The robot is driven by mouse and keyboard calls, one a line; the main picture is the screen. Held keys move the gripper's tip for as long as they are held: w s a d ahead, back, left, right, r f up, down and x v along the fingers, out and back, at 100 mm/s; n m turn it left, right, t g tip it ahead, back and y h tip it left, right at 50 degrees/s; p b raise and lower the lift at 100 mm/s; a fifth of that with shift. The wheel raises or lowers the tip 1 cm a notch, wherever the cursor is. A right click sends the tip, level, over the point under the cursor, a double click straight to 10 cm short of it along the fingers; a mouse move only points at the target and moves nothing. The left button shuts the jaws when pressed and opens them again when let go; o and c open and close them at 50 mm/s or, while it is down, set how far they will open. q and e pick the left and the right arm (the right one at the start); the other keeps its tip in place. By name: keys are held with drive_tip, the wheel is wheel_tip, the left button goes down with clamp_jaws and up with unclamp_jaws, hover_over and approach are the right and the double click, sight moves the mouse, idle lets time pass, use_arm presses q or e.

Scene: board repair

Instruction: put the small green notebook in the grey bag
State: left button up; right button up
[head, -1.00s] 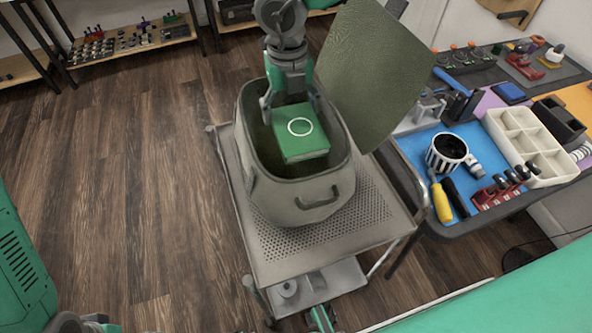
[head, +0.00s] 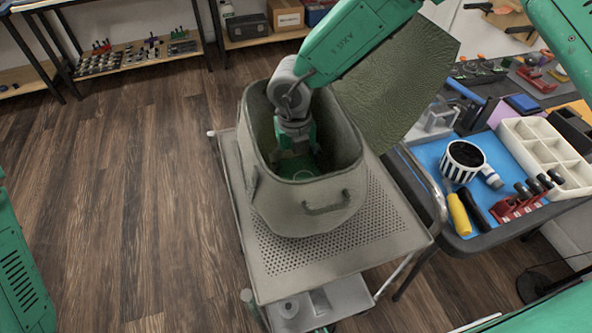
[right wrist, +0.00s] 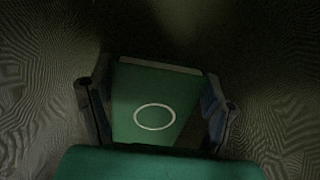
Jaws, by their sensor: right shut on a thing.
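The grey bag (head: 262,200) stands open on a cart, with its lid (head: 405,85) folded back to the upper right. My right gripper (head: 298,158) reaches down inside the bag. It is shut on the small green notebook (head: 298,172), which is below the bag's rim and mostly hidden by the gripper. In the right wrist view the notebook (right wrist: 150,90) shows its white ring between the two fingers, with the bag's dim walls around it. I cannot tell whether the notebook touches the bag's floor. My left gripper does not show in the head view.
The perforated cart (head: 300,255) carries the bag. To the right, a workbench holds a blue mat (head: 430,155), a striped mug (head: 463,160), a yellow-handled tool (head: 459,214) and a white divided tray (head: 545,150). Wooden floor lies open to the left.

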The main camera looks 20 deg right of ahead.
wheel_tip(320, 180, down, 3)
drive_tip(key=shift+a+r, duration=0.1)
drive_tip(key=shift+a, duration=0.05)
drive_tip(key=o, duration=1.3)
drive_tip(key=shift+d, duration=0.2)
drive_tip(key=shift+c, duration=0.2)
drive_tip(key=shift+a+r, duration=0.1)
drive_tip(key=shift+r, duration=0.25)
wheel_tip(320, 180, up, 11)
drive_tip(key=shift+a+r+p, duration=0.15)
drive_tip(key=shift+r+p, duration=0.05)
drive_tip(key=shift+p, duration=0.45)
